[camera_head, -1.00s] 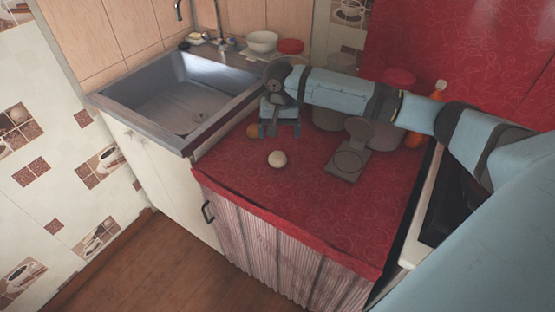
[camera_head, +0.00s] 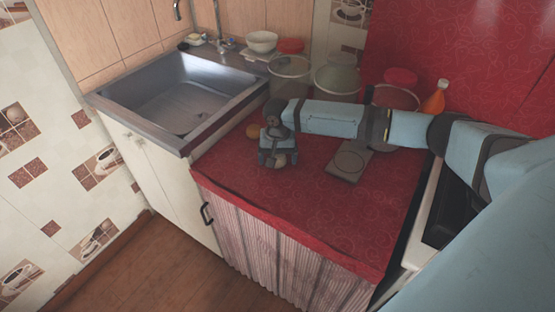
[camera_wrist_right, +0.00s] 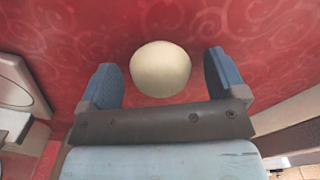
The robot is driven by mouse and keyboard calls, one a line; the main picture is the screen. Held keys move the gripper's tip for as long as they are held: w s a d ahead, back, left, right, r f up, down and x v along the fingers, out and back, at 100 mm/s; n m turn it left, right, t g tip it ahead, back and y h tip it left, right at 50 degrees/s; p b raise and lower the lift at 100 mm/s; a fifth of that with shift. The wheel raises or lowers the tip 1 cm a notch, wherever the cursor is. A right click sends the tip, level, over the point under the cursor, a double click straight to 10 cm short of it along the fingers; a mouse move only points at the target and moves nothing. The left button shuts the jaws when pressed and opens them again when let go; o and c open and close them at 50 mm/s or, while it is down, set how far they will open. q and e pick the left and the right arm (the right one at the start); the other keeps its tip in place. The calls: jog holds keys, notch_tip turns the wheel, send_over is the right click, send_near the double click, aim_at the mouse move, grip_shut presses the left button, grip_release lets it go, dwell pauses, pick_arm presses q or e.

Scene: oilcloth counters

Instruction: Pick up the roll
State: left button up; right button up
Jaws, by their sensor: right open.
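The roll is a pale, cream-coloured round thing (camera_head: 280,161) on the red oilcloth counter (camera_head: 235,182), mostly covered by my right gripper (camera_head: 279,158) in the head view. In the right wrist view the roll (camera_wrist_right: 160,69) shows whole, and the gripper's two blue fingers stand open on either side of it. A gap of red cloth shows between the roll and each finger. My left gripper is in neither view.
A flat grey device (camera_head: 348,163) is to the right. Lidded jars (camera_head: 290,72) and an orange bottle (camera_head: 435,98) stand at the back. The sink (camera_head: 180,95) is at left. The counter's front is clear.

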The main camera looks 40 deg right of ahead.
jog(key=c, duration=0.9)
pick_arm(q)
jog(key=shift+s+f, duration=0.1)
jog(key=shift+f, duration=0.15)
pick_arm(e)
jog(key=shift+c, duration=0.5)
jog(key=shift+r, duration=0.15)
notch_tip(320, 180, up, 19)
jog(key=p, duration=0.3)
jog(key=a+f+n, duration=0.2)
jog(key=a+n, duration=0.5)
jog(key=a, duration=0.5)
pick_arm(q)
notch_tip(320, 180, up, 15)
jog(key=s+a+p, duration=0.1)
jog(key=p, duration=1.5)
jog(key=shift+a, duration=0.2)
pick_arm(e)
jog(key=s+r, duration=1.1)
jog(key=r, duration=0.2)
jog(key=shift+a+r, duration=0.15)
jog(key=shift+a, duration=0.1)
